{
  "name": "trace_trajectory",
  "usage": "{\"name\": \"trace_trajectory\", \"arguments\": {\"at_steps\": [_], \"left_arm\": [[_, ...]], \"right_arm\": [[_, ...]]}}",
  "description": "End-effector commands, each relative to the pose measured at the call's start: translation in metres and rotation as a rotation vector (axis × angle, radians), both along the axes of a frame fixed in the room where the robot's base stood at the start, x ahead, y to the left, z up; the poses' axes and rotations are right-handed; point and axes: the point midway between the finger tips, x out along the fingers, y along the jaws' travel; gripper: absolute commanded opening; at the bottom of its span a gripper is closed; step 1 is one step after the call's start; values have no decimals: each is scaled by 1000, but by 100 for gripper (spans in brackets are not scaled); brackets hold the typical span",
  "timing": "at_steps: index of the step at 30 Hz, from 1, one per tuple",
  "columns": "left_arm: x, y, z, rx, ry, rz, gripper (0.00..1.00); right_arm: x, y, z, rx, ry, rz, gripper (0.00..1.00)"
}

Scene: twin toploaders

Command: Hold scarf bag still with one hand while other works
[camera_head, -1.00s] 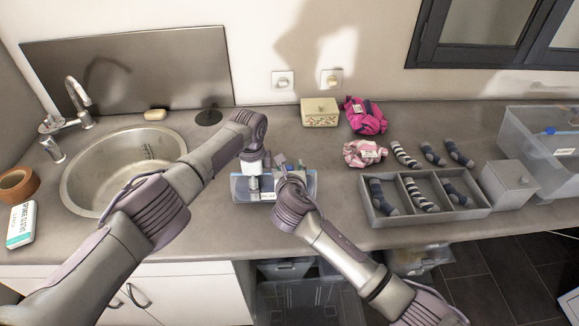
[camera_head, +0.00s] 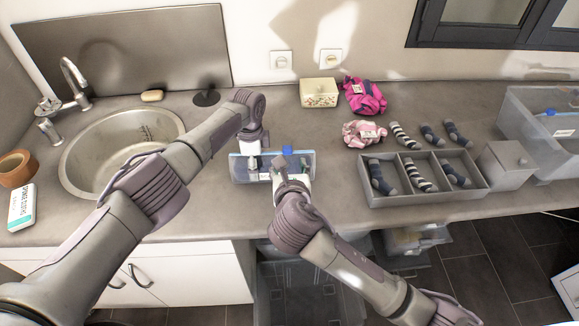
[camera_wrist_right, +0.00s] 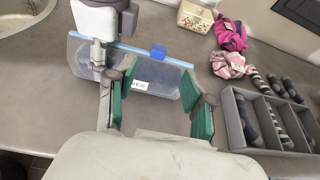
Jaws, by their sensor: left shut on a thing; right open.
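The scarf bag (camera_head: 305,166) is a clear pouch with a blue edge, a white label and a blue slider tab (camera_head: 287,150). It is on the counter in front of me; the bag's face shows more fully in the right wrist view (camera_wrist_right: 165,82), with the slider tab (camera_wrist_right: 158,51) on its top edge. My left gripper (camera_head: 254,160) is shut on the bag's left part; it also shows in the right wrist view (camera_wrist_right: 98,52). My right gripper (camera_head: 281,166) is open at the bag's near side. Its green-padded fingers (camera_wrist_right: 158,85) are spread, with nothing held between them.
A grey divided tray (camera_head: 425,198) with striped socks stands to the right, beside a grey lidded box (camera_head: 506,166). Pink (camera_head: 363,134) and magenta (camera_head: 364,98) cloth bundles and a floral box (camera_head: 319,93) lie behind. The sink (camera_head: 100,170) is left. Counter around the bag is clear.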

Motion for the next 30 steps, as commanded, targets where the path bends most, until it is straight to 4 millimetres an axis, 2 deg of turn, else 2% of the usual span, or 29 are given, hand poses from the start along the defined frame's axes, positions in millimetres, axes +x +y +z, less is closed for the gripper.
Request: {"name": "trace_trajectory", "arguments": {"at_steps": [10, 14, 17, 19, 20, 25, 30], "left_arm": [[0, 0, 1, 0, -1, -1, 8], [0, 0, 1, 0, -1, 0, 8], [0, 0, 1, 0, -1, 0, 8], [0, 0, 1, 0, -1, 0, 8], [0, 0, 1, 0, -1, 0, 8], [0, 0, 1, 0, -1, 0, 8], [0, 0, 1, 0, -1, 0, 8]], "right_arm": [[-5, 0, 2, 0, 0, 0, 52], [-3, -3, 1, 26, 9, -15, 30], [4, -11, -3, 123, 44, -71, 14], [12, -21, -8, 248, 87, -143, 2], [16, -27, -10, 314, 108, -185, 0], [36, -58, -21, 768, 248, -483, 0], [50, -84, -23, 1225, 371, -836, 0]]}}
